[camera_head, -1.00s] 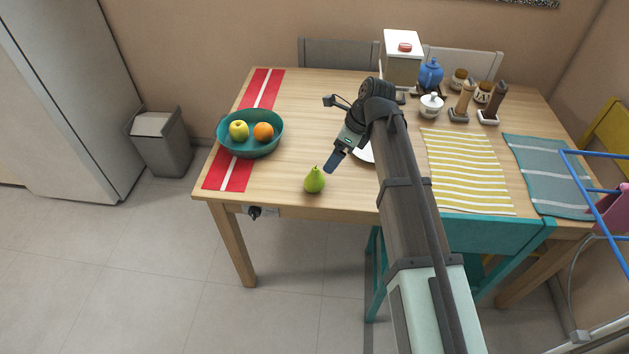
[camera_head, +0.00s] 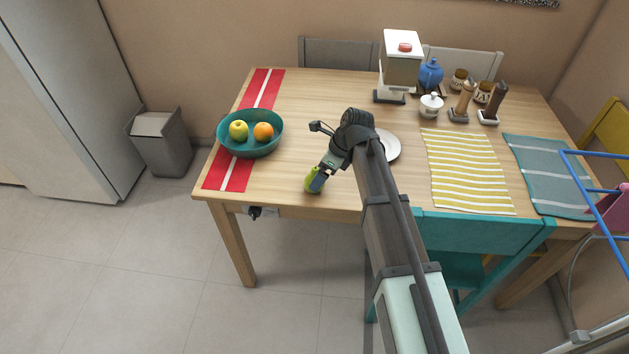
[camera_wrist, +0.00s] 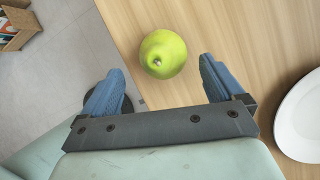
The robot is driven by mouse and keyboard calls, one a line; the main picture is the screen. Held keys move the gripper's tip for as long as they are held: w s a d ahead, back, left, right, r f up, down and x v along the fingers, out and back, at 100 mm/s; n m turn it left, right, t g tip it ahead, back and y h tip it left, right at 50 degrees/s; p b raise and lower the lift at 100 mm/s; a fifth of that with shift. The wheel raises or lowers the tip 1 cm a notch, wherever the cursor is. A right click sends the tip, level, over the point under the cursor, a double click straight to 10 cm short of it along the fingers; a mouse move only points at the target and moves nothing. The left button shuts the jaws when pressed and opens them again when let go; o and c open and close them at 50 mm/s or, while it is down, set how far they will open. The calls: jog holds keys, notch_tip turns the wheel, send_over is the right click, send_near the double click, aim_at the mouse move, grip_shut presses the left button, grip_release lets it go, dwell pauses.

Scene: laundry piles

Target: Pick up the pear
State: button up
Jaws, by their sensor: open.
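The green pear (camera_head: 310,183) stands on the wooden table near its front edge, partly hidden behind my gripper in the head view. In the wrist view the pear (camera_wrist: 163,54) is seen from above, stem toward the camera, a little ahead of the fingertips and between their lines, nearer the right finger. My gripper (camera_head: 318,182) is open and empty. Its two blue fingers (camera_wrist: 161,77) are spread wide, with clear space between them and the pear. I cannot tell the exact height of the fingers over the table.
A teal bowl (camera_head: 223,141) with an apple and an orange sits left on a red runner (camera_head: 213,180). A white plate (camera_head: 390,146) lies right of my gripper; it also shows in the wrist view (camera_wrist: 300,125). A teal chair (camera_head: 480,230) stands at the front.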

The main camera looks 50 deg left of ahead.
jog(key=x, duration=0.4)
jog(key=shift+w+f, duration=0.15)
jog(key=shift+w, duration=0.15)
jog(key=shift+c, duration=0.2)
jog(key=c, duration=1.2)
